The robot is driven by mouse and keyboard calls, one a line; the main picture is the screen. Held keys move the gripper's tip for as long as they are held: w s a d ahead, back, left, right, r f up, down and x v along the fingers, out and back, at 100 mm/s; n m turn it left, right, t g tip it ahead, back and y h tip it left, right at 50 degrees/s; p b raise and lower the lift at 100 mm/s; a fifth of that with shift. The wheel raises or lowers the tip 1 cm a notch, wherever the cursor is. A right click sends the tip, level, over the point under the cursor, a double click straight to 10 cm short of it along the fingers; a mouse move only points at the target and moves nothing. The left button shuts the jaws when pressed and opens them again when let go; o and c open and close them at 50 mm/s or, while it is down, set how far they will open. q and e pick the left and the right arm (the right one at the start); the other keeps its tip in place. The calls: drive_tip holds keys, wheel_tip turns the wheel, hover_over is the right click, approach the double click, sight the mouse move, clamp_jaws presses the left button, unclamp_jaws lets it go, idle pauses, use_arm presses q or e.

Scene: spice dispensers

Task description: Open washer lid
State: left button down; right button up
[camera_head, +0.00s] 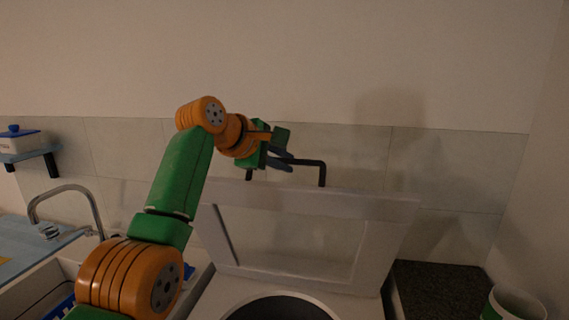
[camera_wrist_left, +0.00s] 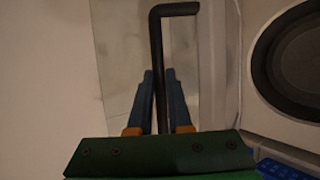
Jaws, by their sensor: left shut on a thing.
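The white washer lid (camera_head: 381,207) stands raised, tilted back toward the tiled wall. Below it is the dark round opening (camera_head: 278,308) of the washer, which also shows at the right of the left wrist view (camera_wrist_left: 300,60). A black bar handle (camera_head: 322,172) runs along the lid's upper edge; in the left wrist view the handle (camera_wrist_left: 156,55) passes between my fingers. My left gripper (camera_head: 284,160) is shut on the handle near its left part. My right gripper is not in view.
A sink with a curved faucet (camera_head: 70,190) is at the left. A small wall shelf (camera_head: 30,153) holds a white box with a blue lid (camera_head: 18,140). A dark counter (camera_head: 437,290) and a white and green container (camera_head: 515,303) are at the lower right.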

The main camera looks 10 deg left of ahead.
use_arm(q)
drive_tip(key=shift+f, duration=0.1)
drive_tip(key=c, duration=1.1)
unclamp_jaws()
drive_tip(key=shift+w, duration=0.25)
drive_tip(key=shift+s+a+r+b, duration=0.15)
drive_tip(key=shift+s+a+b, duration=0.1)
drive_tip(key=shift+s+b, duration=0.35)
drive_tip(key=shift+s+a+r+b, duration=0.2)
drive_tip(key=shift+s+b, duration=0.15)
drive_tip(key=shift+b, duration=0.3)
drive_tip(key=v, duration=0.2)
drive_tip(key=b+v, duration=0.1)
drive_tip(key=v, duration=0.1)
drive_tip(key=shift+s+r, duration=0.15)
drive_tip(key=shift+r, duration=0.3)
